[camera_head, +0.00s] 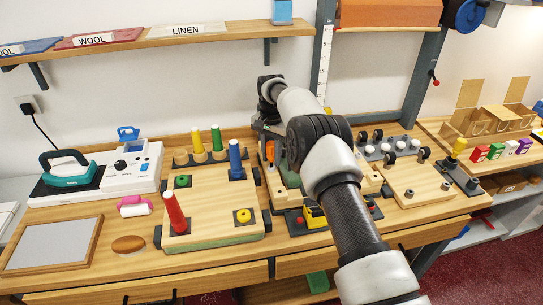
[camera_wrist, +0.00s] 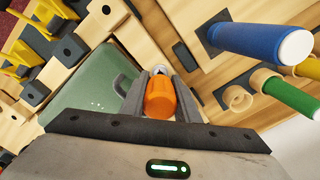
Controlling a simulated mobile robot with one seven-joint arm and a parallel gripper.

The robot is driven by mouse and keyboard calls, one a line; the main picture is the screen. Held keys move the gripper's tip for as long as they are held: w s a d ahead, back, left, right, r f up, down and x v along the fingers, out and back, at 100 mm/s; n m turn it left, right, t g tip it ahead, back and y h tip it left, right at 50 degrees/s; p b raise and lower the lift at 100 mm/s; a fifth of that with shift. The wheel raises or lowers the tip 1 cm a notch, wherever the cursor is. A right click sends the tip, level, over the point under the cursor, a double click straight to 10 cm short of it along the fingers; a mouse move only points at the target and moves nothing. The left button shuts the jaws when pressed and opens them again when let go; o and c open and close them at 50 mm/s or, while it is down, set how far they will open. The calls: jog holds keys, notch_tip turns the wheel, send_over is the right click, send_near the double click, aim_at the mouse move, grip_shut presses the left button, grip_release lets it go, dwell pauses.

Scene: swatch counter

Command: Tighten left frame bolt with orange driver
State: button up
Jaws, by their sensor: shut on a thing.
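My gripper (camera_wrist: 160,85) is shut on the orange driver (camera_wrist: 160,100), whose handle sits between the two grey fingers in the wrist view. A wooden frame board (camera_head: 205,222) lies to the left of my arm, with dark corner blocks and a round yellow bolt-like piece (camera_head: 243,215) and a green one (camera_head: 182,181). I cannot tell which piece is the left frame bolt. The driver's tip is not clearly visible.
A red handle (camera_head: 174,212) and a blue handle (camera_head: 236,158) stand upright on the left board. Yellow (camera_head: 197,143) and green (camera_head: 217,138) handles stand in a rack behind it. A green case (camera_wrist: 85,85) lies near the driver. A second board (camera_head: 410,183) is at right.

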jog(key=m, duration=0.4)
jog(key=shift+m, duration=0.3)
jog(key=m, duration=0.3)
jog(key=shift+m, duration=0.3)
jog(key=m, duration=0.6)
jog(key=shift+m, duration=0.3)
jog(key=o, duration=0.7)
jog(key=shift+o, duration=0.2)
jog(key=n, duration=1.3)
jog(key=shift+n, duration=1)
